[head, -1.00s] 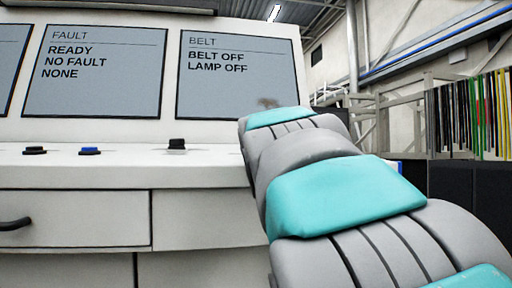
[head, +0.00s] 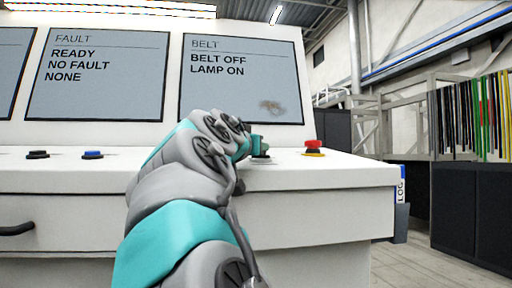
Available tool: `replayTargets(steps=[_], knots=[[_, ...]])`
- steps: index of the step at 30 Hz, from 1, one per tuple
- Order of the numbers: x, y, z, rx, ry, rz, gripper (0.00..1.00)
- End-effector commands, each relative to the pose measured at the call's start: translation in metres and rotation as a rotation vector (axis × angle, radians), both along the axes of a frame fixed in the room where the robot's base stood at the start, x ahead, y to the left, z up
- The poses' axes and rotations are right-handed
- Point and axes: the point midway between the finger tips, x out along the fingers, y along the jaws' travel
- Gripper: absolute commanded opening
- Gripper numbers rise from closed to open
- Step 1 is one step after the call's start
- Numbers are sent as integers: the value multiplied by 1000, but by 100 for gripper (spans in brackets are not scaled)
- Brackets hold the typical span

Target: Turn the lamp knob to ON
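My gripper (head: 256,146) is at the console top, beyond the end of my arm, over a small control with a pale base (head: 261,160). The gripper covers most of this control, so I cannot make out the knob or its pointer. The fingers are small and partly hidden, and I cannot tell whether they are open or shut. The belt screen (head: 240,80) reads BELT OFF and LAMP ON. A lamp strip (head: 150,8) above the console is bright white.
A red mushroom button (head: 313,147) on a yellow base stands just right of my gripper. A black button (head: 37,154) and a blue button (head: 92,154) are on the left of the console top (head: 350,170). The fault screen (head: 95,75) reads READY, NO FAULT, NONE.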

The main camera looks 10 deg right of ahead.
Motion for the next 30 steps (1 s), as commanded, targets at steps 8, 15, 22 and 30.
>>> replayTargets(steps=[8,15,22,30], knots=[[0,0,1,-2,-3,0,0],[0,0,1,-1,-2,0,40],[0,0,1,-1,-2,0,50],[-7,5,0,-2,-3,2,50]])
